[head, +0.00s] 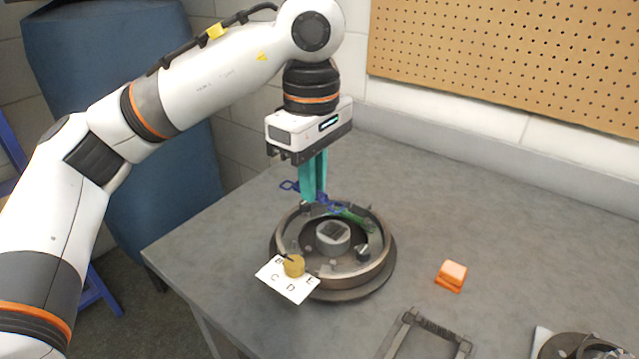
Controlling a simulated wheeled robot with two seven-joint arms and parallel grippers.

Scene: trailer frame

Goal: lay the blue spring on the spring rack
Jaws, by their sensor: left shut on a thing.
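My left gripper (315,198) points straight down over the far side of the brake drum assembly, its teal fingers shut on the blue spring. The blue spring (290,186) has a loop end sticking out left of the fingers and a part showing to their right; its middle is hidden by the fingers. I cannot tell whether it still touches the brake assembly (384,270) below. A dark frame with a notched top bar, which looks like the spring rack (436,328), stands at the bottom edge, partly cut off. My right gripper is out of view.
A green part (357,219) lies in the round assembly. A white lettered card (290,288) with a yellow-brown knob (294,266) is at its front left. An orange block (452,275) sits to the right. Another round part (570,346) is at bottom right. The right tabletop is mostly clear.

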